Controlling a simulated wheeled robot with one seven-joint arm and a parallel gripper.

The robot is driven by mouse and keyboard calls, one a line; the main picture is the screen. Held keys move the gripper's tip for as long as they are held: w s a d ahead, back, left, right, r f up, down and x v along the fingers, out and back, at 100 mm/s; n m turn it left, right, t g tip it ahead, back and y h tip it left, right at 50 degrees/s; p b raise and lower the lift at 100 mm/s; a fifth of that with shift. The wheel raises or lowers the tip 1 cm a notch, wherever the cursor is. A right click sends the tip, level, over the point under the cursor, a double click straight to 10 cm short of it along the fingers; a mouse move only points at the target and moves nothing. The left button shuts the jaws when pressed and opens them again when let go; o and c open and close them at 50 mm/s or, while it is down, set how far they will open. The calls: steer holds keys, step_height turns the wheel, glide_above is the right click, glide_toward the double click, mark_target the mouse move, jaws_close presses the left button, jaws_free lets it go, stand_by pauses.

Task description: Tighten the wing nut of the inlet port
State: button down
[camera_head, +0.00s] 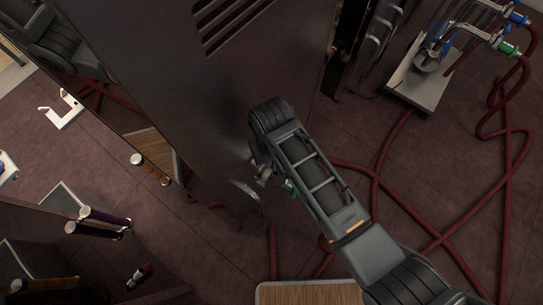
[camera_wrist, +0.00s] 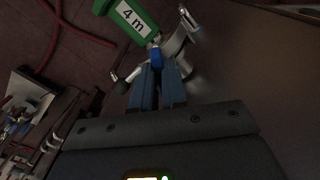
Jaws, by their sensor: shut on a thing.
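In the wrist view my gripper (camera_wrist: 158,82) has its two blue-grey fingers close together, shut on a small blue piece that joins a silver metal fitting. This blue piece (camera_wrist: 157,58) looks like the wing nut, though most of it is hidden between the fingertips. The silver fitting, apparently the inlet port (camera_wrist: 178,40), lies just beyond the fingertips, beside the dark panel. In the head view the fitting (camera_head: 264,176) and a bit of green (camera_head: 289,187) show beside my arm; my fingertips are hidden there.
A tall dark cabinet (camera_head: 200,90) stands close to the left of my arm. Dark red hoses (camera_head: 400,205) cross the floor at right. A grey base plate (camera_head: 425,88) with metal pipes stands at top right. Posts with silver ends (camera_head: 100,222) are at lower left.

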steer(key=m, duration=0.4)
steer(key=shift+m, duration=2.8)
steer(key=c, duration=1.2)
jaws_free()
steer(key=shift+o, duration=0.2)
steer(key=shift+r, duration=3.95)
